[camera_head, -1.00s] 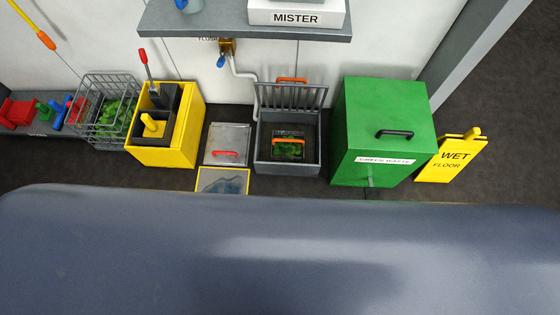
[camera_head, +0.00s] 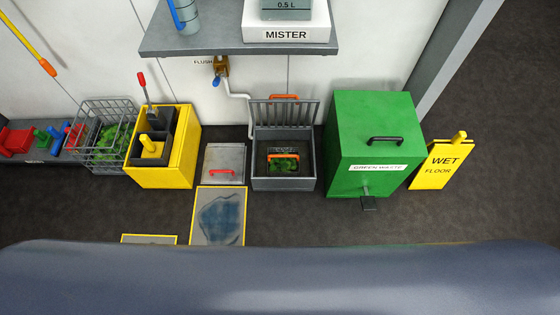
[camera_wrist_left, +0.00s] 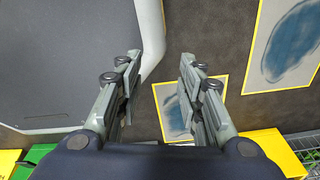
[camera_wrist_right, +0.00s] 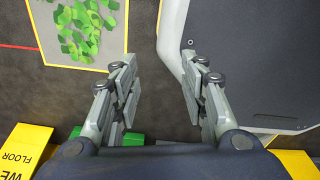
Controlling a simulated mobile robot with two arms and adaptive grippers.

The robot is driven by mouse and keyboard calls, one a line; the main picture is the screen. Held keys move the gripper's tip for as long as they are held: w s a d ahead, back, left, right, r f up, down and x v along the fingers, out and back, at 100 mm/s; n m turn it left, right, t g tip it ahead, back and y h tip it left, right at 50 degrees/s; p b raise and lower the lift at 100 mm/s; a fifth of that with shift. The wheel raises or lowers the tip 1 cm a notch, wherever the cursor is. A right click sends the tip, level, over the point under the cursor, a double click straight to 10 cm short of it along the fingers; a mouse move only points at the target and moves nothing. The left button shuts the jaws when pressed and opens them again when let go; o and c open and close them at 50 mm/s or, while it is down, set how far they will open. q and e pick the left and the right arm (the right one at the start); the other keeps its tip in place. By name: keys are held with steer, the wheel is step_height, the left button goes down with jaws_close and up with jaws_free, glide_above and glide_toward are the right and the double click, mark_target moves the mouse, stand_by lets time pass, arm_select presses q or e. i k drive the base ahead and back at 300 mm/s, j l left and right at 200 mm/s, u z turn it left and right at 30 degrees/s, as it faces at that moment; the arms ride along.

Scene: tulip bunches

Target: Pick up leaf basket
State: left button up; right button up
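A small dark basket (camera_head: 284,168) with an orange handle and green leaves inside sits in the grey floor sink (camera_head: 286,184) in the head view. A wire basket (camera_head: 88,153) with green leaves stands at the far left. I cannot tell for certain which one is the leaf basket; the small one fits. Neither gripper shows in the head view. My left gripper (camera_wrist_left: 158,68) is open and empty over the floor in the left wrist view. My right gripper (camera_wrist_right: 163,75) is open and empty in the right wrist view. Both are apart from the baskets.
A yellow bin (camera_head: 176,170) stands left of the sink, a green waste box (camera_head: 371,140) right of it, and a wet floor sign (camera_head: 437,168) farther right. A shelf (camera_head: 222,46) overhangs behind. Floor between me and the sink holds a yellow-edged panel (camera_head: 218,220).

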mark_target(286, 162)
steer(key=j+u, duration=0.1)
steer(key=u, duration=1.4)
steer(key=i+j, duration=0.15)
steer(key=i, duration=0.6)
steer(key=i+z, duration=0.15)
steer(key=z, duration=0.3)
steer(key=i+j+z, duration=0.15)
steer(key=z, duration=0.25)
steer(key=i+j+z, duration=0.1)
steer(key=z, duration=0.35)
